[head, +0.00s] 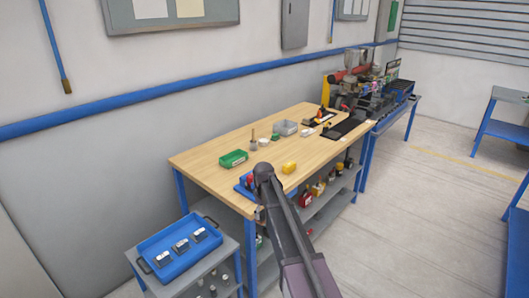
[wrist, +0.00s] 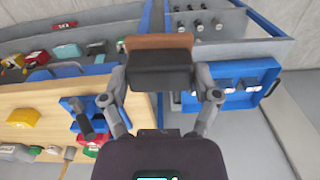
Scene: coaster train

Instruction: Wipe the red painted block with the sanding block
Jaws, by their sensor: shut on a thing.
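My gripper (wrist: 161,84) is shut on a block with a brown top layer and a dark grey body, which looks like the sanding block (wrist: 158,66). In the wrist view it is held between the two fingers, out past the table's edge. A small red piece (head: 250,180) shows at a blue fixture (head: 240,188) on the table's near corner. The fixture also shows left of my gripper in the wrist view (wrist: 76,104), with red (wrist: 96,140) beside it. I cannot tell whether this red piece is the painted block. In the head view my arm hides the gripper and held block.
The wooden table (head: 215,150) carries a green bin (head: 233,159), a yellow block (head: 289,167) and a grey bin (head: 285,128). Crowded shelves lie below it. Floor at right is clear.

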